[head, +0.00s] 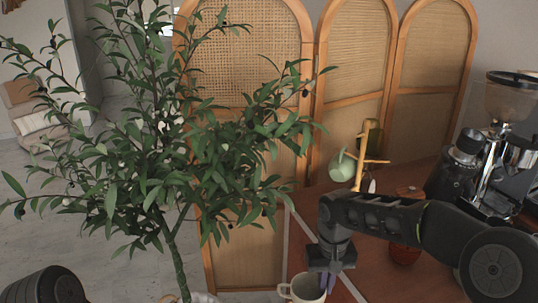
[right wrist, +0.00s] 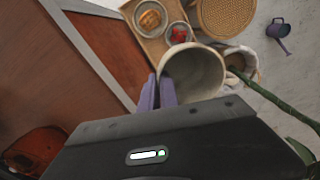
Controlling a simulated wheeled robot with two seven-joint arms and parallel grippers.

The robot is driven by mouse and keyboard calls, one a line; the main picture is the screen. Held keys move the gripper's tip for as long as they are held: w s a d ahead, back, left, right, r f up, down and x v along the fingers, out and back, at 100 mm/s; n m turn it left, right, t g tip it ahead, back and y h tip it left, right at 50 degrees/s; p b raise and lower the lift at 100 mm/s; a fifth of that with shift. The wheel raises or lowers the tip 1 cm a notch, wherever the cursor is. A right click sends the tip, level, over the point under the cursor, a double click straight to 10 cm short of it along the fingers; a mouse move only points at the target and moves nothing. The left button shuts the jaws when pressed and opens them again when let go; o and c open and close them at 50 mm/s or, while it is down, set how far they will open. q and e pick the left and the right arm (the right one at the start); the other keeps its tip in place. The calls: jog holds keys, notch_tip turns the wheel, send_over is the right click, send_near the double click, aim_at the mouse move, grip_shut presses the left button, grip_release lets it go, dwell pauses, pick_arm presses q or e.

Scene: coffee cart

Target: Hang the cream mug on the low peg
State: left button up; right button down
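The cream mug (head: 309,287) is at the bottom of the head view, its handle toward the left and its lower part cut off. My right gripper (head: 328,283) reaches down at the mug's right side. In the right wrist view its purple fingers (right wrist: 157,92) are close together at the rim of the mug (right wrist: 197,72), one inside and one outside, shut on its wall. The wooden mug tree (head: 361,168) stands behind on the table, with a pale green mug (head: 343,167) hanging on its left side. The low peg is hard to make out. My left gripper is not in view.
A leafy plant (head: 150,140) fills the left. A folding screen (head: 345,65) stands behind the red-brown table (head: 380,285). A coffee grinder (head: 500,130) stands at right. A reddish pot (head: 405,254) is partly behind my right arm. A tray (right wrist: 150,45) with small dishes shows in the wrist view.

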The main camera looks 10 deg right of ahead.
jog(key=shift+d, duration=0.1)
jog(key=s+d+r+m, duration=0.1)
jog(key=d+r+m, duration=0.3)
jog(key=d+r, duration=0.5)
jog(key=s+d+r+m, duration=0.2)
jog(key=s+m, duration=0.3)
jog(key=m, duration=0.6)
jog(key=s+d+r+m, duration=0.2)
jog(key=s+d+m, duration=0.3)
jog(key=m, duration=0.6)
jog(key=shift+s+r, duration=0.15)
jog(key=shift+r, duration=0.25)
jog(key=shift+f, duration=2.5)
